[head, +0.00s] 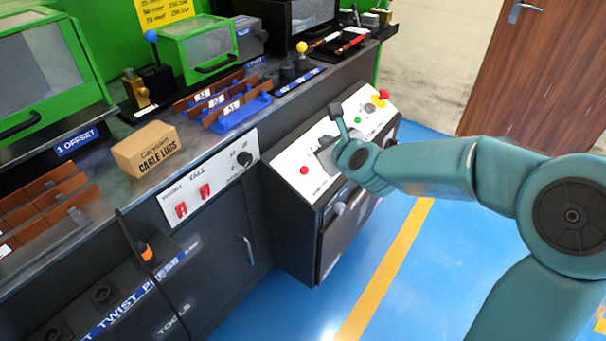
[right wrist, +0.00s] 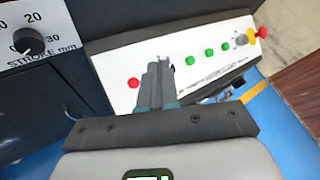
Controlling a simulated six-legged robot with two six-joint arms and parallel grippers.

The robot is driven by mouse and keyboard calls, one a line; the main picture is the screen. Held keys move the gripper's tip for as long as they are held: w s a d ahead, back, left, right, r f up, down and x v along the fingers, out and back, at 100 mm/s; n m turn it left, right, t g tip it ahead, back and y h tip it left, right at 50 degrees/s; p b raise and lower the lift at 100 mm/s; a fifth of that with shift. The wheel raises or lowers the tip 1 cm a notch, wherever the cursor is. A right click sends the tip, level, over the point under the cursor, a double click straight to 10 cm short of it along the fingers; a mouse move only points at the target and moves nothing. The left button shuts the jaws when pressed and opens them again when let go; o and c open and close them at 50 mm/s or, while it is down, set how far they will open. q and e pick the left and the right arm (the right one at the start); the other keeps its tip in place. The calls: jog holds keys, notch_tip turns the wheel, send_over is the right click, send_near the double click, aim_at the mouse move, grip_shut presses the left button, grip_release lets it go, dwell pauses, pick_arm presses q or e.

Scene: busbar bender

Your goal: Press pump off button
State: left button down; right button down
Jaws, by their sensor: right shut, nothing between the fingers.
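A white sloped control panel (head: 290,160) tops the dark cabinet. A round red button (head: 304,170) sits near its left end, and it also shows in the right wrist view (right wrist: 133,83). Its label is too small to read, so I cannot tell for sure that it is the pump off button. My right gripper (head: 337,110) is shut and empty over the middle of the panel, to the right of this red button. In the right wrist view its closed fingers (right wrist: 160,68) appear just right of the button, apart from it in the picture. My left gripper is not in view.
Several green buttons (right wrist: 210,55) and a red knob on yellow (right wrist: 263,32) lie along the panel's right part. Left on the bench front are two red switches (head: 204,191) and a stroke dial (right wrist: 28,41). A cable lugs box (head: 146,149) stands on the bench.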

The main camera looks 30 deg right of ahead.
aim_at(304, 170)
jog(key=w+f+b, duration=0.1)
jog(key=f, duration=0.1)
jog(key=w+a+f+b, duration=0.1)
jog(key=f, duration=0.1)
jog(key=w+f+b, duration=0.1)
jog(key=f+b, duration=0.1)
jog(key=shift+a+f, duration=0.2)
jog(key=shift+f, duration=0.2)
jog(key=shift+w+a+f+b, duration=0.1)
jog(key=shift+w+f+b, duration=0.2)
jog(key=shift+f+b, duration=0.2)
jog(key=shift+f, duration=0.1)
dwell(1.6)
jog(key=shift+w+a+f+b, duration=0.1)
jog(key=shift+w+f+b, duration=0.15)
jog(key=shift+b, duration=0.3)
